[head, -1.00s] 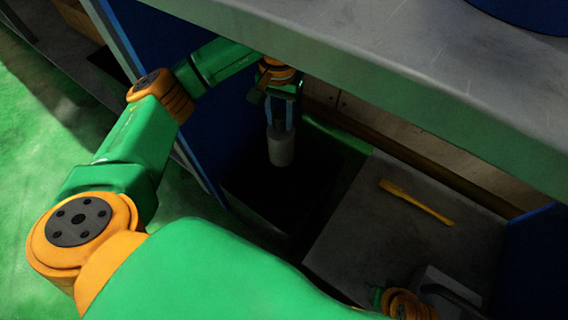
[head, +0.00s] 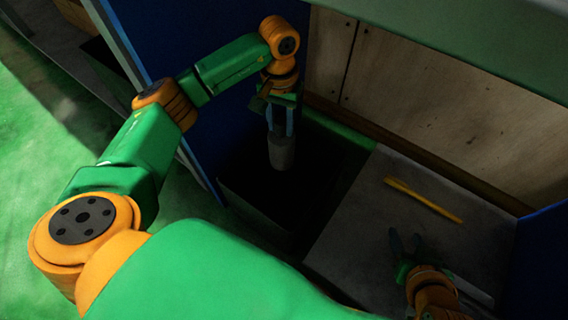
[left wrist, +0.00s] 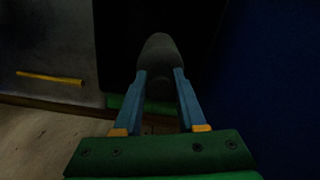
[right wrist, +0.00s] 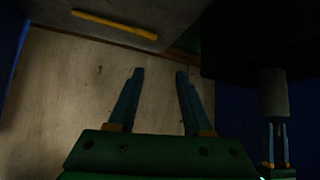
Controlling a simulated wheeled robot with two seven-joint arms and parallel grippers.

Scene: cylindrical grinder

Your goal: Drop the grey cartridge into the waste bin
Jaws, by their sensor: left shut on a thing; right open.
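The grey cartridge (head: 281,152) hangs upright from my left gripper (head: 281,131), whose two blue fingers are shut on its upper end. In the left wrist view the cartridge (left wrist: 159,62) sits between the fingertips. It also shows in the right wrist view (right wrist: 272,92). Below and around it is a black bin-like shape (head: 265,205), very dark; its rim and inside are hard to make out. The cartridge appears over it. My right gripper (head: 405,240) is open and empty, low at the right.
A yellow tool (head: 423,199) lies on the grey surface (head: 350,225) right of the dark bin. A blue panel (head: 165,55) stands close to my left arm. A wooden cabinet wall (head: 440,110) is behind. A grey-green ledge (head: 480,40) overhangs at upper right.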

